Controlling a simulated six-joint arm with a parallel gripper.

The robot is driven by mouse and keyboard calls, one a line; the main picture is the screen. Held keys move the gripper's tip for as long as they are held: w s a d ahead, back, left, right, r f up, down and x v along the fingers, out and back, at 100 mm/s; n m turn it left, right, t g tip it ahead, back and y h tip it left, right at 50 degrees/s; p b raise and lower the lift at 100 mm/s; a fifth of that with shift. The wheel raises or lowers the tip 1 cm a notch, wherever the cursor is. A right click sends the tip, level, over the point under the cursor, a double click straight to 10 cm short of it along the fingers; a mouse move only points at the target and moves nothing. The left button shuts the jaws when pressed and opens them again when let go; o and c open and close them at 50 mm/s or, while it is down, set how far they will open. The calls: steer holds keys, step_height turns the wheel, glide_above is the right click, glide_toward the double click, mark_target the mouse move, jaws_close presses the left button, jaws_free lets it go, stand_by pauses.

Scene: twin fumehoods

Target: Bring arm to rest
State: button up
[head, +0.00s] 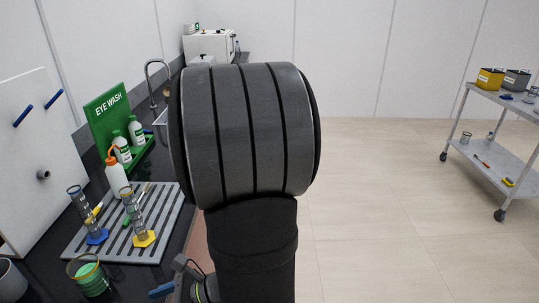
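A large dark part of my arm fills the middle of the head view, with black bands around it, and continues down to the bottom edge. Small dark hardware with a cable, a yellow-green ring and a blue piece shows low beside the arm, over the counter's edge. It may belong to my wrist or gripper. I cannot make out two fingertips, so I cannot tell whether the gripper is open or shut, or whether it holds anything.
A grey slatted rack (158,238) with cylinders stands on the dark counter at left. A beaker of green liquid (88,278) is at the front. Right of my arm is open floor, then a cart (507,169).

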steer(key=x, duration=1)
steer(key=shift+a+f, duration=0.15)
steer(key=shift+a, duration=0.05)
steer(key=shift+r, duration=1.9)
steer(key=shift+d+r, duration=0.15)
steer(key=shift+r, duration=0.15)
steer(key=w+d+r, duration=0.5)
steer(key=d+r, duration=0.1)
steer(key=d, duration=0.3)
steer(key=shift+w+d+r, duration=0.1)
steer(key=shift+d+r, duration=0.05)
